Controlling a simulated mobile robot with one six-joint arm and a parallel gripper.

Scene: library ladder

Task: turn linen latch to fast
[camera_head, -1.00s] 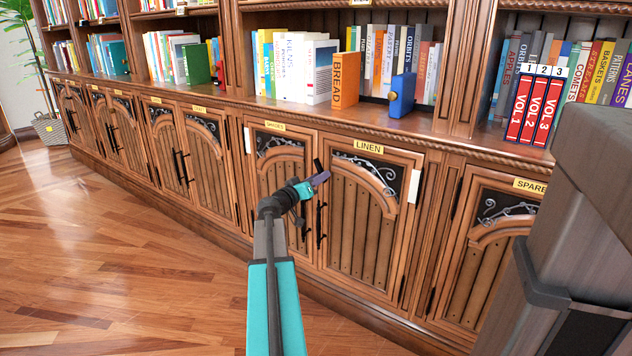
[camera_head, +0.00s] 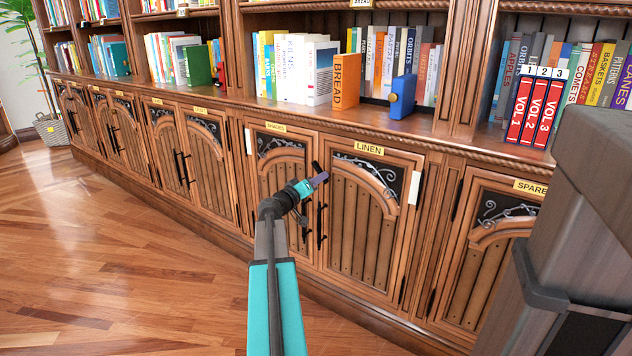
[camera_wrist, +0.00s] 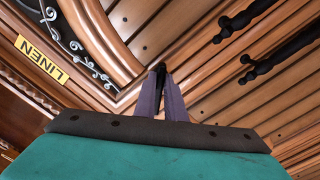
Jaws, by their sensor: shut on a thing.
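The LINEN cabinet door (camera_head: 357,232) is closed, with a yellow LINEN label (camera_head: 369,148) above it. The label also shows in the wrist view (camera_wrist: 42,60). The linen latch (camera_head: 316,166) is a small black piece at the upper left edge of this door, its upper end tilted a little left. My gripper (camera_head: 322,178) reaches it from the lower left. In the wrist view, the purple fingers (camera_wrist: 161,80) are closed together on the dark latch (camera_wrist: 161,67). The fingers hide most of the latch, so its exact angle is hard to tell.
Black door handles (camera_head: 321,225) hang just below my gripper; they show at the upper right of the wrist view (camera_wrist: 275,60). The counter above holds an orange BREAD book (camera_head: 345,80) and a blue book (camera_head: 402,95). The wooden floor (camera_head: 130,250) at left is clear.

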